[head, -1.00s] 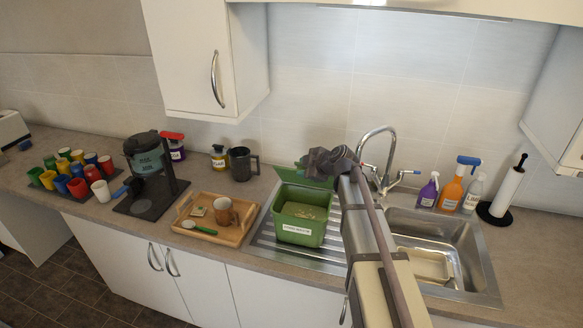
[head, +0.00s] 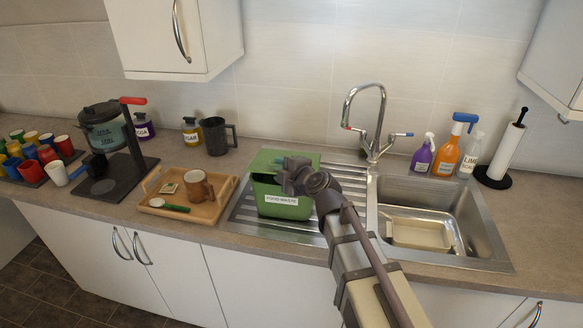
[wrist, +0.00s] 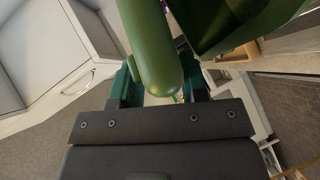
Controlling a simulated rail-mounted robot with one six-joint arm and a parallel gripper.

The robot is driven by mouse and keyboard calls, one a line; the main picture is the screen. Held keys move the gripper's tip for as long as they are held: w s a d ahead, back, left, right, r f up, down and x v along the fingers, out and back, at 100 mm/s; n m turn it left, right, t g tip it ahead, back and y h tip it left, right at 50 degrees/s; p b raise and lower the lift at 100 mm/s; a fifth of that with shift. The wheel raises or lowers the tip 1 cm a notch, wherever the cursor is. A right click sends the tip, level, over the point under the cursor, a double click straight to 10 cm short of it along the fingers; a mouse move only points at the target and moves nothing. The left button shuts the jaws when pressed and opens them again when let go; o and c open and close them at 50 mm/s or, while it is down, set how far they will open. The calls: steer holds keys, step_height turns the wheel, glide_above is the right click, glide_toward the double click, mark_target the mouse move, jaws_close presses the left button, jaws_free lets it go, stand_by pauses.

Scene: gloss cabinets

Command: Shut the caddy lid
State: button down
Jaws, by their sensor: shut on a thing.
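The green food-waste caddy (head: 284,207) stands on the draining board, its white label facing front. Its green lid (head: 268,160) lies low over the top, and the contents are no longer visible. My gripper (head: 284,166) is at the lid and hides part of it. I cannot tell whether the lid touches the rim. In the wrist view, my gripper's teal fingers (wrist: 157,88) are on either side of a rounded green bar (wrist: 155,45), which looks like part of the lid. Darker green caddy surfaces (wrist: 225,22) show at the upper right.
A wooden tray (head: 222,208) with a mug stands left of the caddy. The sink basin (head: 477,222) is on the right, with the tap (head: 368,125) behind. Spray bottles (head: 446,158) and a paper-towel roll (head: 502,152) stand farther right. A dark jug (head: 217,136) is behind the tray.

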steer(key=shift+s+a+f+b, duration=0.2)
steer(key=shift+f+b, duration=0.1)
steer(key=shift+f, duration=0.25)
steer(key=c, duration=0.9)
jaws_free()
